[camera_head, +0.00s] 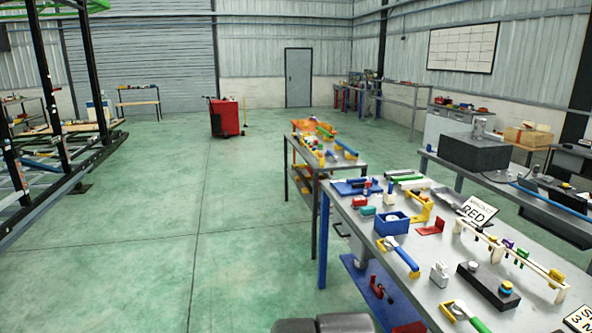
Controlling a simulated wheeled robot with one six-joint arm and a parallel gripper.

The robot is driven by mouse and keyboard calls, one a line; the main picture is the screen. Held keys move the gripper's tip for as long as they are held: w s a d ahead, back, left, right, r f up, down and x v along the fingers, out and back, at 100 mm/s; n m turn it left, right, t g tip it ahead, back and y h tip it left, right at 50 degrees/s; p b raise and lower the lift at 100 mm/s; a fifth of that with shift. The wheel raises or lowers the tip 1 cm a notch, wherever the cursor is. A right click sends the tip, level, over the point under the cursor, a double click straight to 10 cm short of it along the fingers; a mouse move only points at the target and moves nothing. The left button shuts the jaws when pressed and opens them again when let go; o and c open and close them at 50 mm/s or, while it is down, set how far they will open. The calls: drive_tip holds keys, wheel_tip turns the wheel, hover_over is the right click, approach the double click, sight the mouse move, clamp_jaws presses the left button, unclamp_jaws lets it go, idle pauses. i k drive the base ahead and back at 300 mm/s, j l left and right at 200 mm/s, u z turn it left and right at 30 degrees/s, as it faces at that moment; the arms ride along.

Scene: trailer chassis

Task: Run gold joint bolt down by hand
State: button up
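I cannot pick out a gold joint bolt in this view. Small yellow and gold-coloured pieces lie on the near workbench (345,222), too small to name with certainty. A dark frame structure (62,160) with uprights stands at the left edge, cut off by the picture, and may be the trailer chassis. Any bolt on it is too small or hidden to see. My gripper is not in view; only dark grey rounded parts, possibly mine, show at the bottom edge.
A second bench (345,163) with tools stands behind the near one. A red cabinet (224,118) stands farther back. A grey bench with a dark box (474,152) is at right. The green floor (150,240) between frame and benches is clear.

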sight(506, 287)
drive_tip(key=z, duration=1.6)
drive_tip(key=i+j, duration=0.15)
drive_tip(key=i, duration=0.25)
drive_tip(key=i+j+u, duration=0.1)
drive_tip(key=i, duration=0.3)
drive_tip(key=i+j+u, duration=0.1)
drive_tip(key=i, duration=0.35)
drive_tip(key=j, duration=0.1)
